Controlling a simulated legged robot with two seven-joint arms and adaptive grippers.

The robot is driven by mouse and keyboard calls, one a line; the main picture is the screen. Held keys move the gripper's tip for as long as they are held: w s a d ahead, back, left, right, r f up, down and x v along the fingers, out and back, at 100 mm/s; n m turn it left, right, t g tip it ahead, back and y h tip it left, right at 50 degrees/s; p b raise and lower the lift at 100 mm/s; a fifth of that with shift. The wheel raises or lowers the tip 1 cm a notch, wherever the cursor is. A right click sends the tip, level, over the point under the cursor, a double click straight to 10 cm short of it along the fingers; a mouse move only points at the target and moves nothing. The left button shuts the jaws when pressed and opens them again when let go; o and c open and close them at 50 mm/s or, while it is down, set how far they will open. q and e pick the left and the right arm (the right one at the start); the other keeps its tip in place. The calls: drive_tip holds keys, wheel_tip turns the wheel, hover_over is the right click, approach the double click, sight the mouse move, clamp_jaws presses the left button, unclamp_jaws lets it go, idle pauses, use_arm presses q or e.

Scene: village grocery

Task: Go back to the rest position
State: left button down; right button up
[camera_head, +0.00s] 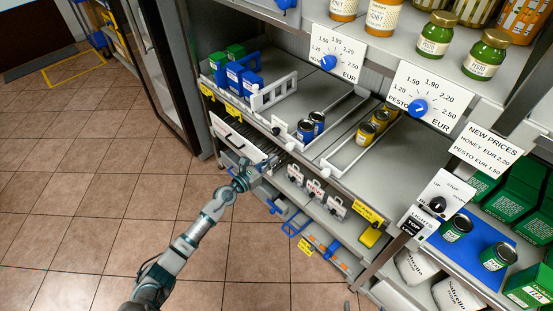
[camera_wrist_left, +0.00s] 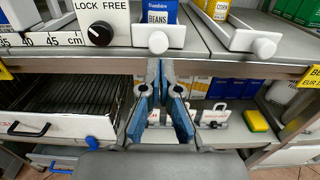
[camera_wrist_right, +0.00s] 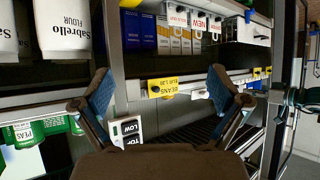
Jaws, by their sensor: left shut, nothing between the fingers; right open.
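My left gripper (camera_head: 246,170) is at the front of the shelf unit, beside the wire drawer under the middle shelf. In the left wrist view its fingers (camera_wrist_left: 164,78) are shut and hold nothing; they point at the shelf edge below a blue beans can (camera_wrist_left: 160,12). I cannot tell whether they touch the shelf. My right gripper (camera_wrist_right: 160,78) shows only in the right wrist view. Its two fingers stand wide apart and empty, facing a shelf front with a yellow price tag (camera_wrist_right: 162,86).
The wire drawer (camera_head: 238,138) juts out near my left gripper. Cans (camera_head: 311,124) stand on the middle shelf (camera_head: 350,155). A price dial panel (camera_head: 430,98) and a control box (camera_head: 440,195) are at the right. The tiled floor (camera_head: 80,190) at left is clear.

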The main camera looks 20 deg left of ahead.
use_arm(q)
drive_tip(key=v, duration=0.7)
drive_tip(key=shift+s+a+f, duration=0.2)
drive_tip(key=shift+a+f, duration=0.15)
drive_tip(key=shift+a, duration=0.05)
use_arm(e)
drive_tip(key=shift+f+g, duration=0.3)
drive_tip(key=shift+f, duration=0.1)
